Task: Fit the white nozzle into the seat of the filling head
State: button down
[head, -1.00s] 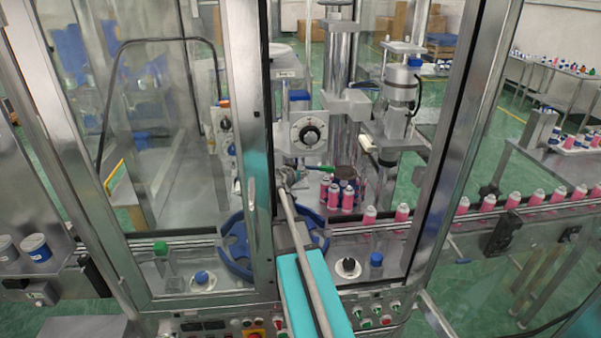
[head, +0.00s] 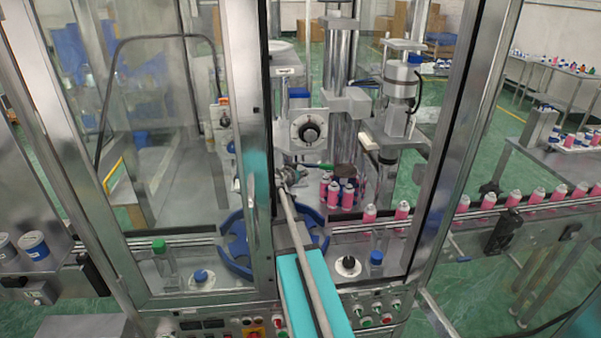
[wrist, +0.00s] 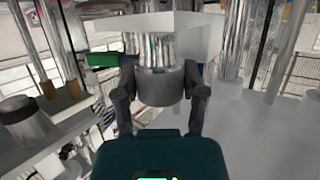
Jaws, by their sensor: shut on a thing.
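My gripper (wrist: 160,92) shows in the wrist view, its two dark fingers apart and closed against the sides of a dark grey round collar (wrist: 160,86). A shiny metal cylinder (wrist: 157,52) stands directly above the collar, under a pale block (wrist: 180,32). I cannot make out the white nozzle as a separate white part, nor whether the collar is part of it or of the filling head. In the head view my gripper (head: 287,177) is small, inside the machine below the unit with the black dial (head: 309,132). The seat is not clearly visible.
Pink cans (head: 347,197) stand just right of my gripper. A blue star wheel (head: 236,247) lies below. A metal door post (head: 258,150) is close on the left. In the wrist view a green part (wrist: 103,60) is left and a bright column (wrist: 232,45) right.

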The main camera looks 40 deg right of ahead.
jog(key=shift+f+b, duration=0.65)
jog(key=shift+c, duration=0.4)
grip_release()
jog(key=shift+r, duration=0.1)
dwell(0.9)
